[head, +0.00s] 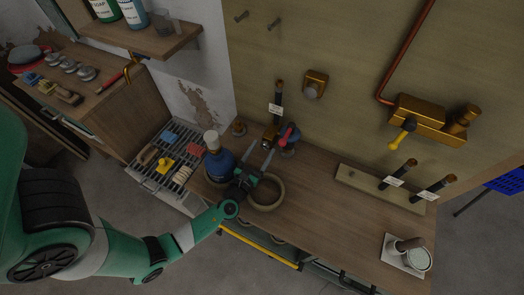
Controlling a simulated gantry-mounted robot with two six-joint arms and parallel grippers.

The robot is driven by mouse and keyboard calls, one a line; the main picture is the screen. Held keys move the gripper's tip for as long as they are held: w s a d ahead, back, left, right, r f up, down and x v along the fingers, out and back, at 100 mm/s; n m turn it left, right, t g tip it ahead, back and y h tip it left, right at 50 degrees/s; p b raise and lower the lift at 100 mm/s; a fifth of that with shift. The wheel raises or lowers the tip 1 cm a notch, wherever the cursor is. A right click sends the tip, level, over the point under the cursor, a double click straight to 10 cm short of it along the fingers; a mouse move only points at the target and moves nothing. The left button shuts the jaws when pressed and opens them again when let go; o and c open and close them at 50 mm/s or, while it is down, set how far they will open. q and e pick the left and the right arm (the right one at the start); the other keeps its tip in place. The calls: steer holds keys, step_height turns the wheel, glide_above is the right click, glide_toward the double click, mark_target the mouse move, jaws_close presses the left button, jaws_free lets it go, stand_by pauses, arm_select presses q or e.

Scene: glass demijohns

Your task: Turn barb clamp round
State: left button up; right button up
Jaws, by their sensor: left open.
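My left gripper (258,158) reaches in from the left over the wooden bench. Its two grey fingers are apart, with nothing seen between them. Just beyond the fingertips is a small brass fitting (268,138) with a red-handled part (287,133) beside it. I cannot tell which of these small parts is the barb clamp, or whether a fingertip touches it. A blue vessel with a white top (220,164) stands left of the gripper, close to it. My right gripper is not in view.
A beige ring (268,205) lies under the gripper. A wire rack (150,174) with sponges and brushes is at left. A brass tap block (428,118) is on the wall, and a board (360,185) with labelled dark fittings is at right. The middle right bench is clear.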

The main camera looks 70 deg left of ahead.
arm_select(q)
steer(key=shift+w+a, duration=0.15)
jaws_close()
stand_by(0.4)
steer(key=shift+n, duration=0.4)
steer(key=n+b, duration=0.2)
steer(key=n, duration=0.2)
steer(key=shift+f+b, duration=0.1)
steer(key=shift+b, duration=0.3)
steer(key=n+b, duration=0.2)
steer(key=n, duration=0.3)
jaws_free()
